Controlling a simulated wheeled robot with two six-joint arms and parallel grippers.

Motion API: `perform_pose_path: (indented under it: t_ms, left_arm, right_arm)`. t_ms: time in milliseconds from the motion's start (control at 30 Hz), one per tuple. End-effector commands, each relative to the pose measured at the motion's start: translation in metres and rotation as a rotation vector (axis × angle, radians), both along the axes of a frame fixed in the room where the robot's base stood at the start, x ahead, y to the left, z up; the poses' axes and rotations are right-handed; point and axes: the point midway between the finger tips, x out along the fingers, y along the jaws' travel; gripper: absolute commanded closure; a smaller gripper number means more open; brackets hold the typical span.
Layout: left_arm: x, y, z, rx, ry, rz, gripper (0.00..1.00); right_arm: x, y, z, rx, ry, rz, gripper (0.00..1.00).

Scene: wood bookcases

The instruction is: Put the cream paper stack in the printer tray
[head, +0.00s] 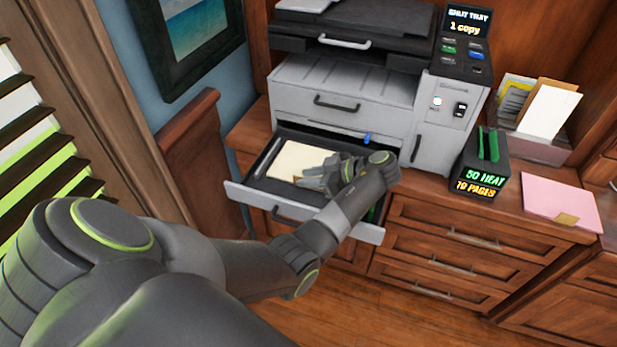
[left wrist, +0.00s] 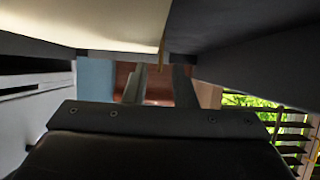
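The cream paper stack (head: 298,160) lies flat in the pulled-out printer tray (head: 246,199), towards its left part. A small tan tab (head: 296,180) shows at its near edge. My left gripper (head: 312,177) is low over the tray, at the near right edge of the stack. In the left wrist view the stack (left wrist: 90,22) fills the upper left, and its tan tab (left wrist: 163,58) hangs in line with the gap between my fingers (left wrist: 160,85). The fingers look apart; whether they touch the tab I cannot tell. My right gripper is not in view.
The grey printer (head: 345,90) stands behind the tray; its screen (head: 468,22) reads "SHUT TRAY 1 copy". A dark box (head: 480,160) with lit text, a pink paper stack (head: 560,200) and a paper holder (head: 540,145) are to the right. Wooden drawers (head: 455,250) are below.

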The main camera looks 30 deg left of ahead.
Motion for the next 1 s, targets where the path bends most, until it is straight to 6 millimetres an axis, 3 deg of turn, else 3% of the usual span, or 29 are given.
perform_pose_path:
  t_ms: [67, 200, 400, 500, 700, 1000]
  left_arm:
    - [0.005, -0.018, 0.005, -0.015, -0.007, -0.008, 0.76]
    - [0.012, -0.044, 0.029, -0.02, -0.007, -0.013, 0.76]
    - [0.018, -0.07, 0.044, -0.018, -0.006, -0.011, 0.76]
    - [0.02, -0.081, 0.049, -0.014, -0.005, -0.009, 0.76]
    - [0.023, -0.095, 0.053, -0.011, -0.004, -0.006, 0.76]
    - [0.024, -0.098, 0.053, -0.009, -0.004, -0.005, 0.76]
  right_arm:
    - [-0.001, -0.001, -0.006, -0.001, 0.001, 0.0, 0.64]
    - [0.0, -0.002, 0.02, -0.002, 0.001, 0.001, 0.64]
    - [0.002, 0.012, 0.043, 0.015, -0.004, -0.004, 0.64]
    - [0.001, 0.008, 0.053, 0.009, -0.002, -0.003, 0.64]
    - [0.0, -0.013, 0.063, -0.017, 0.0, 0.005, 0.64]
    - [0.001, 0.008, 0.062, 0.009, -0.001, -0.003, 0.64]
